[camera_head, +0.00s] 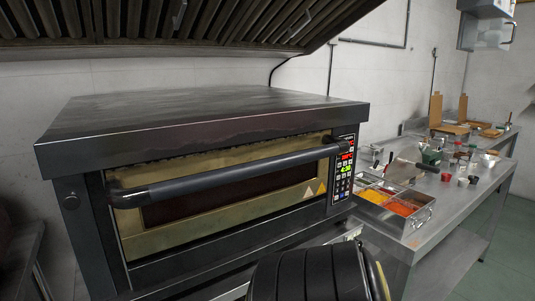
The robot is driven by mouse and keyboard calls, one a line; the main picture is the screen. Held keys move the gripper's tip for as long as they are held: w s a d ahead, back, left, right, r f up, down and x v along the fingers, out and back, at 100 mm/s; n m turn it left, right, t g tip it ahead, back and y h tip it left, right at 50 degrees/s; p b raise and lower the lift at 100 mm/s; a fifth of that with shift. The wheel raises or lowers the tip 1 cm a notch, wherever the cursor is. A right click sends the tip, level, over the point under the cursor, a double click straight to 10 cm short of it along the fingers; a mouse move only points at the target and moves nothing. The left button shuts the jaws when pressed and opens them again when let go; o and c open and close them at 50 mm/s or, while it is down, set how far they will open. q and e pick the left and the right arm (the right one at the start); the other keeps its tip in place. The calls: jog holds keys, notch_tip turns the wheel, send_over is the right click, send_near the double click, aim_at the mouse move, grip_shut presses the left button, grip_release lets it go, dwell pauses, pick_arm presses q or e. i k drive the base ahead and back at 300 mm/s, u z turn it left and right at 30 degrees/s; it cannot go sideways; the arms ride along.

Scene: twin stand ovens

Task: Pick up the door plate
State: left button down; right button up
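The oven (200,130) stands in front of me, dark grey with a flat metal top. Its front has a brass-coloured door plate (270,210) with a dark window (220,205) and small warning triangles at its lower right. A thick black handle bar (235,176) runs across the front of the plate and hides part of it. The door looks shut. Neither of my grippers can be made out in this view.
A control panel (344,166) with red and green displays is right of the door. A slatted hood (170,22) hangs above. At right, a metal counter (450,205) holds a tray of coloured toppings (409,221), small cups and boxes. A black ribbed part fills the bottom centre.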

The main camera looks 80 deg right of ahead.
aim_at(421, 165)
jog(key=k, duration=0.25)
jog(key=z, duration=3.55)
jog(key=i, duration=0.5)
